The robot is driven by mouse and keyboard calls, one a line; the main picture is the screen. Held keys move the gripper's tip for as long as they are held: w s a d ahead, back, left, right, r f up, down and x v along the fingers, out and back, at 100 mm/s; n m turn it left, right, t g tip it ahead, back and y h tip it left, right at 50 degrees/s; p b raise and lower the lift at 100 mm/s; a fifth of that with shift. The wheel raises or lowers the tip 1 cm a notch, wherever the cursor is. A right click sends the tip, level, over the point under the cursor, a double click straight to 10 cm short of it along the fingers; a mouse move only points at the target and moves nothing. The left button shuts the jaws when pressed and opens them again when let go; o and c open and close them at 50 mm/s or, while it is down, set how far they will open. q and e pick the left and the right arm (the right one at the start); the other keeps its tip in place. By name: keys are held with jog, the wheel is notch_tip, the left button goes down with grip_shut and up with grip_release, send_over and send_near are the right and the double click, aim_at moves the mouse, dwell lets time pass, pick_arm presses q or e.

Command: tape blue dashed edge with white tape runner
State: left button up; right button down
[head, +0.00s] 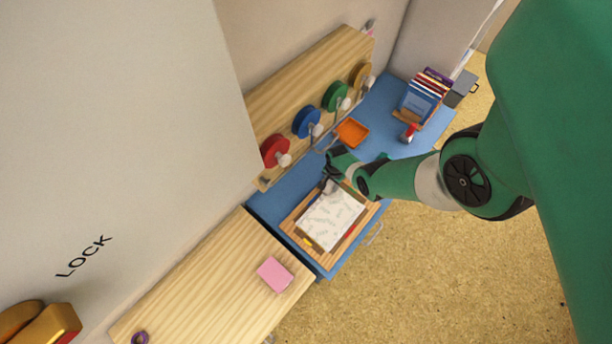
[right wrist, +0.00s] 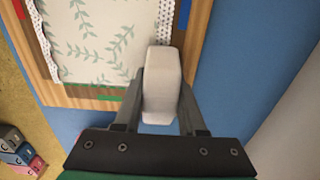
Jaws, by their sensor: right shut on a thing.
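My right gripper (head: 334,177) is over the far end of the wooden board (head: 291,222). In the right wrist view its two fingers are shut on the white tape runner (right wrist: 162,85), a white rounded block. The runner's front end overlaps the lower right corner of the leaf-patterned sheet (right wrist: 95,40); I cannot tell whether it touches. A blue mark (right wrist: 184,14) is on the board beside the sheet's right edge. A speckled strip (right wrist: 165,22) runs along that edge, straight ahead of the runner. My left gripper is not in view.
A green mark (right wrist: 110,94) and a red mark (right wrist: 17,8) lie on other board sides. Red, blue and green tape rolls (head: 335,96) hang on the wooden rack. An orange tray (head: 351,133) is near the gripper. A pink block (head: 274,275) sits on the wooden counter.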

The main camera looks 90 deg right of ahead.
jog(key=shift+s+d, duration=0.1)
jog(key=shift+d, duration=0.1)
jog(key=shift+s+d+b, duration=0.4)
jog(key=shift+s+d, duration=0.65)
jog(key=shift+d, duration=0.2)
notch_tip(320, 180, up, 7)
jog(key=p, duration=0.7)
jog(key=shift+r, duration=0.1)
jog(key=shift+w, duration=0.15)
